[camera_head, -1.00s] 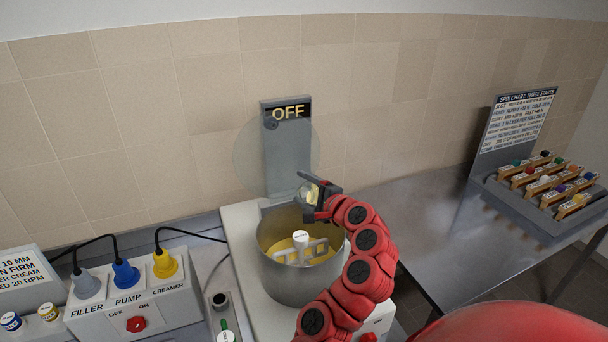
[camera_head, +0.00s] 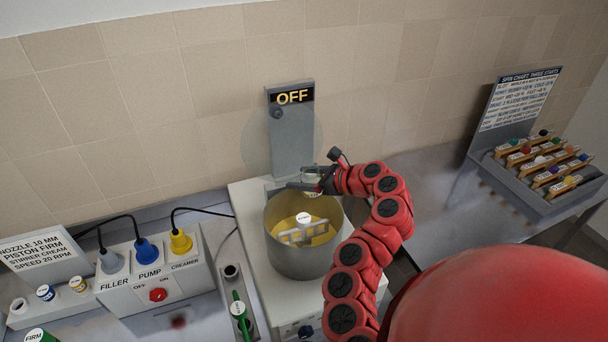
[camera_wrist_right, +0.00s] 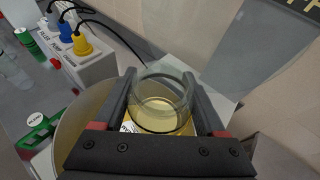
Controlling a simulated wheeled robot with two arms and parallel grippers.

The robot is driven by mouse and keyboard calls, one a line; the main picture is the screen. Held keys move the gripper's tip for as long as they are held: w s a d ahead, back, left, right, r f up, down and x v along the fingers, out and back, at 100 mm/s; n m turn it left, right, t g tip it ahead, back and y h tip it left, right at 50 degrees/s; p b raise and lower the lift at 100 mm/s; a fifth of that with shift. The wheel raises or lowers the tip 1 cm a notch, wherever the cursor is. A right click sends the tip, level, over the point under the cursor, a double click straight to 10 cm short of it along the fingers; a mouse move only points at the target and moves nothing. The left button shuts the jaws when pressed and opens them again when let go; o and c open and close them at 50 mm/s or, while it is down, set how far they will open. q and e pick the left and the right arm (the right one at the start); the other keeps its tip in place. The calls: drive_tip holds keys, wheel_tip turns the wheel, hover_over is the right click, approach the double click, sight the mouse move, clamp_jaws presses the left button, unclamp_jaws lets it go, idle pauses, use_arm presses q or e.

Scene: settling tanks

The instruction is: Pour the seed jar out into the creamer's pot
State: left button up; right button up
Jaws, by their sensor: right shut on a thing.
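The creamer's pot (camera_head: 305,259) is a steel pot with an open top, yellow cream and a pale stirrer (camera_head: 302,232) inside. My right gripper (camera_head: 304,187) is above the pot's back rim, its fingers pointing left. In the right wrist view the gripper (camera_wrist_right: 165,110) is shut on a clear glass jar (camera_wrist_right: 163,88), with the pot's rim (camera_wrist_right: 68,125) below and around it. Yellow shows through the jar; I cannot tell whether it is seeds inside or cream behind. The jar is hardly visible in the head view. My left gripper is not in view.
A clear round guard (camera_head: 262,145) stands behind the pot, before a grey post with an OFF sign (camera_head: 292,97). A switch box with plugs (camera_head: 150,268) stands left. A rack of labelled pieces (camera_head: 545,165) is at the right. The steel table between is clear.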

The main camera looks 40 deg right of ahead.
drive_tip(key=shift+r, duration=0.15)
drive_tip(key=shift+r, duration=2.45)
drive_tip(key=shift+s, duration=0.1)
